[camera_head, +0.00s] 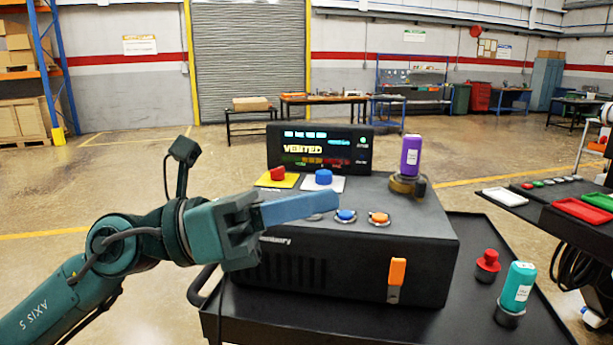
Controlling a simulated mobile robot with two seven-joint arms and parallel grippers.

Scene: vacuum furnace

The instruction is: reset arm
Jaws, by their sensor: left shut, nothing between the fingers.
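My left arm reaches in from the left. Its gripper (325,204) has its blue-grey fingers shut with nothing between them, over the front left part of the furnace's top. I cannot tell whether the fingertips touch anything there. The dark box-shaped furnace (420,235) stands on a black cart. On its top are a red button (278,174) on a yellow plate, a blue button (324,177) on a white plate, and smaller blue (346,215) and orange (379,218) buttons. A display (345,150) behind reads "VENTED". An orange handle (397,272) is on the front. My right gripper is out of view.
A purple bottle (411,155) stands at the furnace's back right. A red-knobbed piece (488,261) and a teal bottle (518,286) stand on the cart (470,320) at right. Another cart with white (504,196) and red (581,210) trays is farther right. Open floor lies at left.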

